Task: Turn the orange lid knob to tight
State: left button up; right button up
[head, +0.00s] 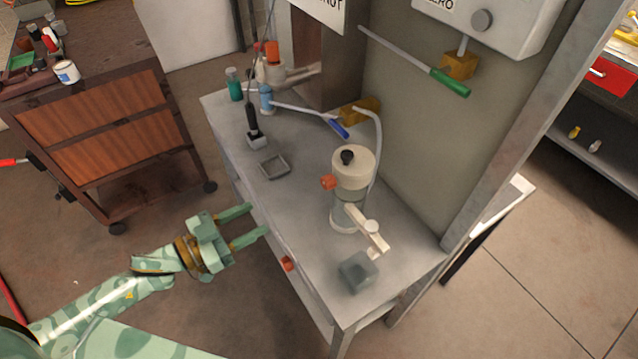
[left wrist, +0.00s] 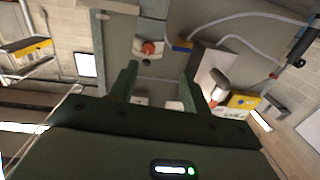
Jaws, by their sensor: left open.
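The orange lid knob (head: 328,182) sticks out at the left side of a cream lid (head: 353,165) on a clear-walled canister (head: 348,215) standing on the grey bench. A small black knob (head: 347,157) sits on top of the lid. My left gripper (head: 258,219) is open and empty, left of the canister by the bench's front edge, apart from the knob. In the left wrist view an orange knob (left wrist: 148,47) shows beyond the open fingers; I cannot tell for certain which knob it is. The knob's tight mark is not readable. My right gripper is not in view.
A cream handle (head: 368,230) juts from the canister, with a grey block (head: 358,272) in front. A square tray (head: 274,166) lies to the left.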

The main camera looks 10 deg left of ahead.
pick_arm(q)
jog(key=d+r+h, duration=0.1)
jog(key=r, duration=0.1)
send_near(324, 185)
jog(key=x, duration=0.9)
jog(key=shift+w+d+f, duration=0.1)
jog(key=shift+w, duration=0.1)
jog(key=c, duration=1)
